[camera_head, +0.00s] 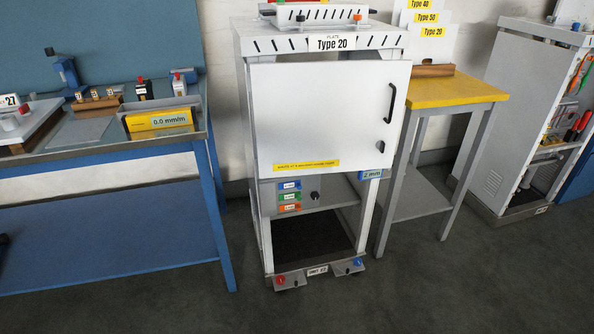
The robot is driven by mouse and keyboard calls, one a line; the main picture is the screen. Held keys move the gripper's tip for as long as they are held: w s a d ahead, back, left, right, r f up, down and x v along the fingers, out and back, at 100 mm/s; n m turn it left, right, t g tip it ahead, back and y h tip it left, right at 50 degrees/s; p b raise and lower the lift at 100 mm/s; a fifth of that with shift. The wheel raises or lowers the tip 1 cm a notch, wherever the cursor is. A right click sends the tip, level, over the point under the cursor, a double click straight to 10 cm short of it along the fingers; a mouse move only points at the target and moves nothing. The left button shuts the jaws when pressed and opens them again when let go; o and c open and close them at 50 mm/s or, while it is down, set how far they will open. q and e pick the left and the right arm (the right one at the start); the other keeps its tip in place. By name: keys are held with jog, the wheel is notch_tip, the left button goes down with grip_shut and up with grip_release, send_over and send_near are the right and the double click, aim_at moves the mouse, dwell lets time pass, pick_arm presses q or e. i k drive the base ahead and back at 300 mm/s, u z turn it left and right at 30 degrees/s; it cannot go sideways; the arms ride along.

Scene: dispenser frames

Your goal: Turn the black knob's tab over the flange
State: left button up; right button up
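Several black knobs show, and I cannot tell which one the task means. One small round black knob (314,196) sits on the grey panel below the cabinet's white door. A dark knob or latch (380,146) sits low on the door's right side, under the black handle. Another small black knob (300,18) stands on the white plate fixture on top of the cabinet. A tab or flange at these knobs is too small to make out. At the cabinet's foot, metal brackets carry a red knob (280,280) and a blue knob (358,262). Neither gripper is in view.
The white-doored cabinet (247,150) stands between a blue workbench (100,155) and a yellow-topped stand (455,90). A grey tool cabinet (515,100) is at the right. A dark object (3,240) is cut off at the left edge. The floor in front is clear.

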aim_at(299, 19)
jog(key=k, duration=0.65)
jog(key=z, duration=0.45)
jog(key=i, duration=1)
jog(key=u, duration=0.55)
jog(key=i, duration=0.8)
jog(key=u, duration=0.85)
